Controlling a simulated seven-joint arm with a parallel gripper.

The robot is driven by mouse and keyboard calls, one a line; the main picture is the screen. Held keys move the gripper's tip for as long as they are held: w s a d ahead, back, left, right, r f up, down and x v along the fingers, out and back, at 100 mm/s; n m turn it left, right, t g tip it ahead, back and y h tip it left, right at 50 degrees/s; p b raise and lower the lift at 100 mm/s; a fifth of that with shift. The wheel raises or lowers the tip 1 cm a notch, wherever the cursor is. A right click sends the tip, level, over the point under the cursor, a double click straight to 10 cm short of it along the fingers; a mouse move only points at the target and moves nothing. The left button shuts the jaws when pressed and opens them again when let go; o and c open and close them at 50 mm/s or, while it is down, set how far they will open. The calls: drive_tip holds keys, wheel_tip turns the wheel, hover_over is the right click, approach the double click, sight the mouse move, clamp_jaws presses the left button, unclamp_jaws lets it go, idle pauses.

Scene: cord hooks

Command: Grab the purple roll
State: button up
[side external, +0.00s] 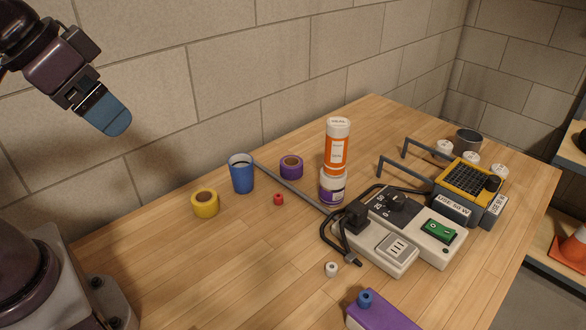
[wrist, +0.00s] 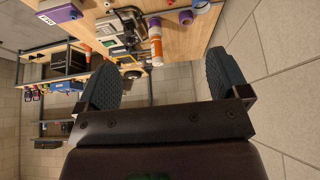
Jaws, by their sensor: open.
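The purple roll (side external: 291,167) is a short tape roll with a brown core, lying flat on the wooden table near the wall, between a blue cup (side external: 242,174) and a white-and-purple jar (side external: 332,187). In the wrist view the purple roll (wrist: 186,18) is small, near the top edge. My gripper (side external: 108,116) is high at the upper left in the side view, well away from the roll. Its two fingers are wide apart in the wrist view (wrist: 163,76), with nothing between them.
An orange-and-white bottle (side external: 338,146) stands on the jar. A yellow roll (side external: 205,202) lies left of the cup. A grey rod runs past the purple roll towards a power strip (side external: 385,242) with a black cord. The front left tabletop is clear.

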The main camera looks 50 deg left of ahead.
drive_tip(key=w+d+f+n+t, duration=0.1)
drive_tip(key=w+f+n+t, duration=0.1)
drive_tip(key=w+f+n, duration=0.5)
drive_tip(key=w+d+f+n+t+h, duration=0.1)
drive_tip(key=w+n, duration=0.4)
drive_tip(key=w, duration=0.5)
drive_tip(key=w+d+f+n+t, duration=0.2)
drive_tip(key=w+f+n, duration=0.3)
drive_tip(key=w, duration=0.4)
drive_tip(key=n+t+y, duration=0.1)
drive_tip(key=n+y, duration=0.6)
drive_tip(key=n, duration=1.7)
approach(294, 161)
drive_tip(key=v, duration=0.5)
drive_tip(key=shift+s+f, duration=0.15)
drive_tip(key=shift+s, duration=0.2)
drive_tip(key=shift+w+a+f+n+t, duration=0.2)
drive_tip(key=shift+w+a+n+t, duration=0.05)
drive_tip(key=shift+n+t, duration=0.05)
drive_tip(key=x, duration=1.2)
drive_tip(key=shift+w, duration=0.1)
